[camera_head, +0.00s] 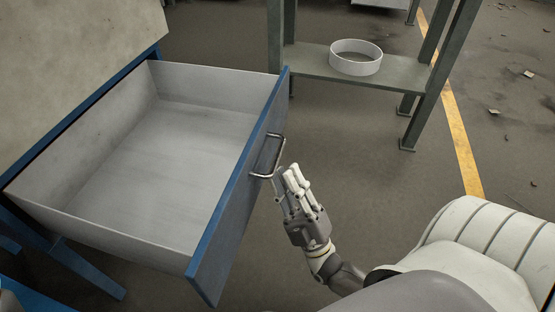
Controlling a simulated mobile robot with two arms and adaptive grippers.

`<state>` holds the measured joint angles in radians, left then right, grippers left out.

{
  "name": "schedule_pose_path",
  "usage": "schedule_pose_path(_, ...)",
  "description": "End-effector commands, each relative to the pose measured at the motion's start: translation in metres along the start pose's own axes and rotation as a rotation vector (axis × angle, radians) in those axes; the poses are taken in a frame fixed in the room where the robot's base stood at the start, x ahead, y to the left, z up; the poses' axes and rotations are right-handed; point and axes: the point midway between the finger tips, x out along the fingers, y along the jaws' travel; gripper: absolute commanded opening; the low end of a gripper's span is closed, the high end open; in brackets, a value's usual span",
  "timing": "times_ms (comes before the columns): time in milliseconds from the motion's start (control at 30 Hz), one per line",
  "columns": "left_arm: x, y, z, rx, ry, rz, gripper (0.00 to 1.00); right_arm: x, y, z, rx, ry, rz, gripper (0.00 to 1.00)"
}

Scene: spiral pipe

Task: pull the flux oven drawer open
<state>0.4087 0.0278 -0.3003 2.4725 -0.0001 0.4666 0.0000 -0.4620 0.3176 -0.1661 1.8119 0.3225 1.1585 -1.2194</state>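The flux oven drawer (165,165) is pulled well out of the blue-framed oven (75,60). It is grey and empty inside, with a blue-edged front panel (235,215). A metal bar handle (272,155) sticks out from the front panel. My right gripper (290,178) is just beside the lower end of the handle, with its fingers pointing up and toward it. The fingers look close together, but I cannot tell whether they are shut or touching the handle. My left gripper is not in view.
A green metal rack (310,65) stands behind, with a white ring (356,57) on its lower shelf. A yellow line (460,140) runs along the floor at the right. Small debris (529,74) lies beyond it. The floor between drawer and rack is clear.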

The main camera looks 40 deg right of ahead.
Motion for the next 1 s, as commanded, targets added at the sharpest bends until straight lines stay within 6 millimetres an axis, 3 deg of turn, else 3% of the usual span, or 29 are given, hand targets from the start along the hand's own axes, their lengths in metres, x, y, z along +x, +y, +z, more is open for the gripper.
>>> schedule_pose_path(133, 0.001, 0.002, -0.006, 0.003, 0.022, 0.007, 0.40, 0.025, -0.001, 0.000, 0.002, 0.003, 0.003, 0.19)
schedule_pose_path(333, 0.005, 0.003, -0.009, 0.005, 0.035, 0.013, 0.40, 0.047, -0.001, 0.001, 0.001, 0.000, 0.000, 0.19)
schedule_pose_path(667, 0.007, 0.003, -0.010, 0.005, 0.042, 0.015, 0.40, 0.051, -0.001, 0.000, 0.001, -0.001, -0.002, 0.19)
schedule_pose_path(833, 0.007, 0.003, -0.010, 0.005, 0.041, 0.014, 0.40, 0.051, -0.001, 0.000, 0.001, -0.001, -0.002, 0.00)
schedule_pose_path(1000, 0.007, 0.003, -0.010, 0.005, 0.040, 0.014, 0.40, 0.051, -0.001, 0.001, 0.001, -0.001, -0.002, 0.00)
